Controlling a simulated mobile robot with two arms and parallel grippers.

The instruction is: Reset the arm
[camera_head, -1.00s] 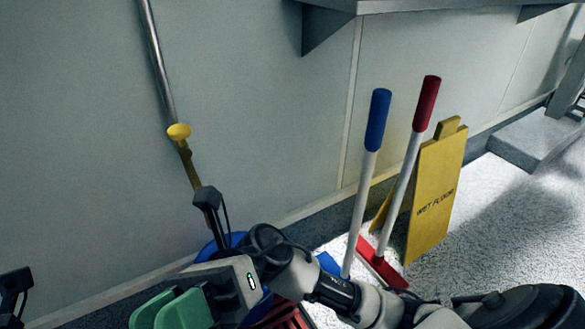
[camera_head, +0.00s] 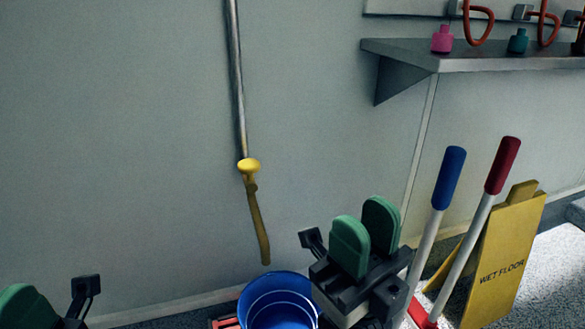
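My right gripper (camera_head: 366,222) points upward in the lower middle of the head view, above and to the right of the blue bucket (camera_head: 278,303). Its two green finger pads stand a little apart with nothing between them. My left gripper (camera_head: 22,305) shows only in part at the bottom left corner.
A yellow-ended pole (camera_head: 249,166) hangs against the wall above the bucket. Blue-handled (camera_head: 450,175) and red-handled (camera_head: 503,165) tools stand by a yellow wet floor sign (camera_head: 505,258) at the right. A metal shelf (camera_head: 465,58) juts out above them.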

